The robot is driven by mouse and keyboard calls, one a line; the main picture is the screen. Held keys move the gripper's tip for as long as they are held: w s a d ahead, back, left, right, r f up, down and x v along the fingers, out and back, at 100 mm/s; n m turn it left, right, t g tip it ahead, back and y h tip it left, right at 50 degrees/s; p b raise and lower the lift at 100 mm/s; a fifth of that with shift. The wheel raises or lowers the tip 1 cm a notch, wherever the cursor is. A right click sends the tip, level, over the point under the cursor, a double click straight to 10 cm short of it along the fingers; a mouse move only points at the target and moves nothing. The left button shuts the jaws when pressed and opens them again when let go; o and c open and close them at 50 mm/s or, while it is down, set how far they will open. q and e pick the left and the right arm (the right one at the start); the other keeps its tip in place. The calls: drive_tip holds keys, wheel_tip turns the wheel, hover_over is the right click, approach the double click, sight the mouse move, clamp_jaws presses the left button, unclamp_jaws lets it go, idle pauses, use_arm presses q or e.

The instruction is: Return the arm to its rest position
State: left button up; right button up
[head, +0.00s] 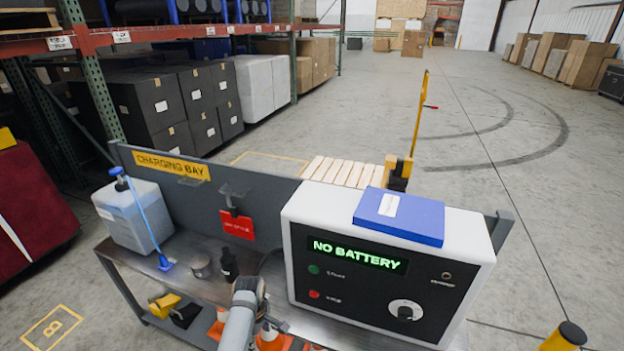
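A grey and white arm link of mine shows at the bottom middle of the head view, in front of the bench. Its upper end is a rounded joint with a dark ring, just left of the charger (385,265). A blue box (400,217) with a white label lies flat on top of the charger.
A red tag (237,225) hangs on the back panel. Orange cones (270,337) are low at the front. A yellow post (563,338) stands lower right.

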use_arm(q)
drive_tip(key=s+a+f+m, duration=0.3)
drive_tip(key=s+f, duration=0.4)
drive_tip(key=f, duration=0.3)
drive_tip(key=s+a+f+m, duration=0.25)
drive_tip(key=s+f, duration=0.45)
drive_tip(key=f, duration=0.4)
drive_tip(key=s+a+f+m, duration=0.2)
drive_tip(key=s+f, duration=0.1)
drive_tip(key=s, duration=0.5)
drive_tip(key=s+a+f+m, duration=0.3)
drive_tip(key=s, duration=0.5)
drive_tip(key=s+a+f+m+t, duration=0.1)
drive_tip(key=s+a+f+m, duration=0.2)
drive_tip(key=s, duration=0.5)
drive_tip(key=shift+s+f+y, duration=0.3)
drive_tip(key=shift+f+y, duration=0.1)
use_arm(e)
drive_tip(key=shift+w+a, duration=0.1)
drive_tip(key=shift+w, duration=0.6)
